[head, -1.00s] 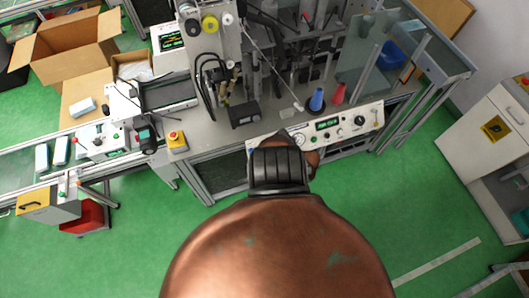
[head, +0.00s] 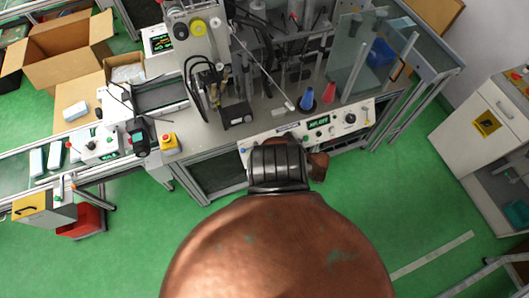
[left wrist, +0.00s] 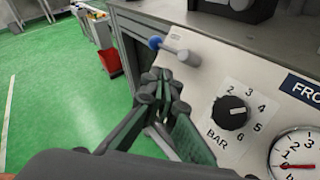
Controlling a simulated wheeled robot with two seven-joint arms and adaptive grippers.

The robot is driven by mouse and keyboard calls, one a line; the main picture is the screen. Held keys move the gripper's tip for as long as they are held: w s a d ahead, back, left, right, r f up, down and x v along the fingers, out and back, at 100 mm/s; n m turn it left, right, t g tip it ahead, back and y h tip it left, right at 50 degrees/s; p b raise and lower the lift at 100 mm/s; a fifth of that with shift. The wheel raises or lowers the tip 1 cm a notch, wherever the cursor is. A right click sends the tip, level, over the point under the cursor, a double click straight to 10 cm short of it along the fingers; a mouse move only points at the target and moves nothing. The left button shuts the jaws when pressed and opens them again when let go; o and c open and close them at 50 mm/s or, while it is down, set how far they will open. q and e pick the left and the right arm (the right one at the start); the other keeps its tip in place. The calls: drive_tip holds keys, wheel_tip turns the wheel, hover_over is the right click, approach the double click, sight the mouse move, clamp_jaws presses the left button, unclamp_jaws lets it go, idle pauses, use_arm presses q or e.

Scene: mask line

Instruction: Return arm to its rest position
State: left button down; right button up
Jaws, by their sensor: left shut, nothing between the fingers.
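My left gripper (left wrist: 160,84) shows in the left wrist view with its dark green-grey fingers shut and nothing between them. It is close in front of a sloping pale control panel (left wrist: 195,72). A grey lever with a blue knob (left wrist: 156,42) sticks out just beyond the fingertips; I cannot tell whether they touch. A black BAR dial (left wrist: 230,112) and a round gauge (left wrist: 293,155) are to the right of the fingers. In the head view the panel (head: 338,124) shows behind my copper arm and its black ribbed joint, which hide the gripper. My right gripper is not in view.
The machine bench carries blue (head: 307,99) and red (head: 330,92) cones and a yellow emergency-stop box (head: 169,144). A conveyor and a red bin (head: 82,221) are at the left. A white cabinet (head: 485,125) stands at the right. Green floor before the bench is clear.

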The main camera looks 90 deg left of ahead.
use_arm(q)
drive_tip(key=shift+w+d+r, duration=0.15)
drive_tip(key=shift+w+d, duration=0.1)
drive_tip(key=shift+w, duration=0.35)
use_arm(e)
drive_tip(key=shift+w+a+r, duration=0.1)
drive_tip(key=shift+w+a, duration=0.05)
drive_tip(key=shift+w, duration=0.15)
use_arm(q)
drive_tip(key=shift+w, duration=0.15)
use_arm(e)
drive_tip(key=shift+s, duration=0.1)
